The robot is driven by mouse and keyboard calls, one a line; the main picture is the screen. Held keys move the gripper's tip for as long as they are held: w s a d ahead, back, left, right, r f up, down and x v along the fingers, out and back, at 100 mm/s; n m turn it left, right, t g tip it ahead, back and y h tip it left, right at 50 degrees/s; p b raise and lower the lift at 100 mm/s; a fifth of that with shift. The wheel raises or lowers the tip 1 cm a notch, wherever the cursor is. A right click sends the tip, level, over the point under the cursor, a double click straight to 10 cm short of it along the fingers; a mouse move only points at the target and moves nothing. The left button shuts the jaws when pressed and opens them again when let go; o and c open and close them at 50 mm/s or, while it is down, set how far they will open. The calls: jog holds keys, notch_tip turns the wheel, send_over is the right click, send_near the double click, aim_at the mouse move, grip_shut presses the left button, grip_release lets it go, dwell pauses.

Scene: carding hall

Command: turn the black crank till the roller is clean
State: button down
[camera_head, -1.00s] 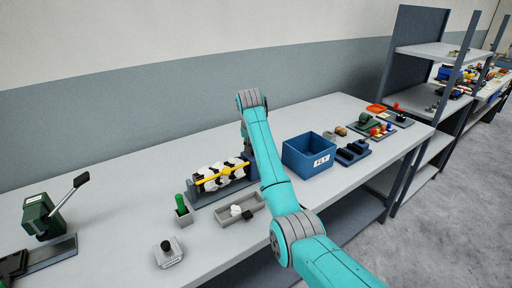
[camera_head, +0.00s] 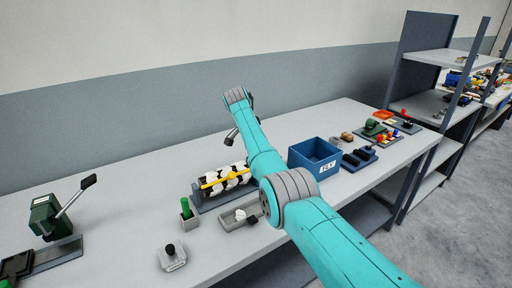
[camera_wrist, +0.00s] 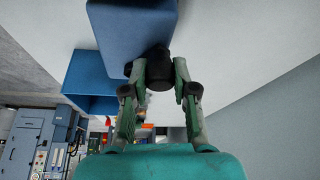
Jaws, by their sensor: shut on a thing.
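The roller (camera_head: 238,182) is black with white fluff clumps over it, under a yellow bar (camera_head: 209,185). It sits in a dark stand (camera_head: 211,205) on the bench. The black crank (camera_wrist: 154,56) shows in the wrist view as a dark round knob by a blue-grey block. My gripper (camera_wrist: 159,70) is shut on this knob, one green finger at each side. In the head view my arm hides the right end of the roller and the crank.
A blue bin marked FLY (camera_head: 305,158) stands right of my arm. A lever device (camera_head: 45,218) is far left.

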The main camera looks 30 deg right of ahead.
jog(key=shift+w+f, duration=0.1)
dwell(0.5)
jog(key=c, duration=0.9)
grip_release()
jog(key=shift+d, duration=0.1)
jog(key=w+v, duration=0.1)
jog(key=v, duration=1.1)
jog(key=shift+s, duration=0.4)
